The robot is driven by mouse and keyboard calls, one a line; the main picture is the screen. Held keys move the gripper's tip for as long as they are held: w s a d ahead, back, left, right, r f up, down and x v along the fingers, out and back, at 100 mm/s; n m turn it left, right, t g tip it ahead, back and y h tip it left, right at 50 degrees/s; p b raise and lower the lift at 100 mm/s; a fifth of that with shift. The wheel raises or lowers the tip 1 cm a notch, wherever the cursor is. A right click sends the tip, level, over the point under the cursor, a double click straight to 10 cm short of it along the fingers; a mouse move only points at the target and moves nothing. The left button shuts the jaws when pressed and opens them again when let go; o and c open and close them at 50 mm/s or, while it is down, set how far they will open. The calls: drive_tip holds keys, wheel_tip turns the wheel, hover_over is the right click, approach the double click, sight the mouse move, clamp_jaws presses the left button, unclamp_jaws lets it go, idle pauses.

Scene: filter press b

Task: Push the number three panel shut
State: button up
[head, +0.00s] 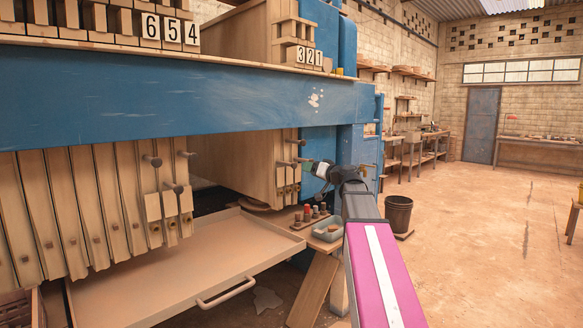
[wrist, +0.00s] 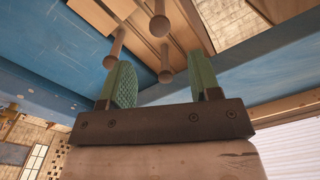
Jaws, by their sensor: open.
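The number plates 3, 2 and 1 (head: 309,57) sit above the blue beam on the right group of wooden panels. The number three panel (head: 235,165) appears to be the leftmost of this group, its broad wooden face showing below the beam. A wide gap separates it from the left group. My gripper (head: 306,166) is at the right group's front edge, near its knobs (head: 297,142). In the wrist view my gripper (wrist: 160,62) is open, with several round-headed knobs (wrist: 166,70) between and beyond its green fingers. I cannot tell whether any finger touches a knob.
The blue beam (head: 180,100) crosses above the panels. The left group carries plates 6, 5, 4 (head: 170,29). A tray with a handle (head: 190,270) lies below the gap. A small bench (head: 325,235) holds little items. A dark bin (head: 398,213) stands right; the floor there is open.

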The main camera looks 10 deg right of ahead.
sight(296, 166)
drive_tip(key=x, duration=0.9)
drive_tip(key=shift+w+a, duration=0.2)
drive_tip(key=shift+w, duration=0.1)
